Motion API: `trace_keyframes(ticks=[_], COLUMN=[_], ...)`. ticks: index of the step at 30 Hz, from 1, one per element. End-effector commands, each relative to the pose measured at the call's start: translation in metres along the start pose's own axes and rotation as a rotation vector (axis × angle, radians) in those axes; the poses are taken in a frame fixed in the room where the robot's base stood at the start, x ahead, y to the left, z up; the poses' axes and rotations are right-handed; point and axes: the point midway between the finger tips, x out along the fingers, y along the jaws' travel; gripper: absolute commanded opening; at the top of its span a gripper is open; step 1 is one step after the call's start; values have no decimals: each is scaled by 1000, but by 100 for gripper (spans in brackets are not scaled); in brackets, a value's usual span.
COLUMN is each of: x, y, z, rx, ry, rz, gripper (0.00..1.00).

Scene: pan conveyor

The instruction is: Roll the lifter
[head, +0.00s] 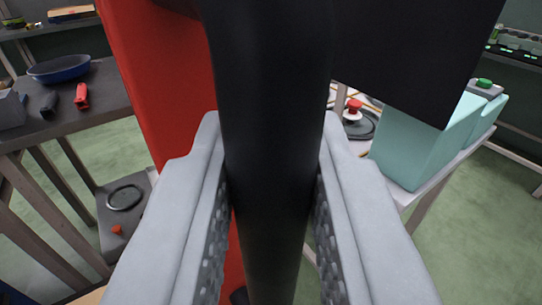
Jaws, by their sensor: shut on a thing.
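My gripper (270,185) fills the lower middle of the head view. Its two grey fingers are shut on a thick black bar (268,150), one finger on each side. The bar runs from the top of the view to the bottom and looks like the lifter's handle. A tall red panel (165,75) and a large black block (415,55) stand behind the bar and appear to be parts of the lifter. The lifter's base and wheels cannot be made out.
On the left, a grey table (105,100) holds a blue pan (60,68); a low grey box (122,203) stands beside its legs. On the right, a light bench (440,178) carries teal housings (410,145) and a red button (353,106). Green floor (475,240) is open at lower right.

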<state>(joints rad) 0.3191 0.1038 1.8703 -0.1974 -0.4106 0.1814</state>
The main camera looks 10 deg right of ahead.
Motion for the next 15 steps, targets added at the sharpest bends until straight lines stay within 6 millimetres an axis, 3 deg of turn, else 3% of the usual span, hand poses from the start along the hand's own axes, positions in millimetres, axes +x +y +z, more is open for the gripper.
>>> trace_keyframes(ticks=[8,15], x=[11,38], y=[16,59], z=[0,0], rx=[0,-1], ry=[1,1], rz=[2,5], gripper=[0,0])
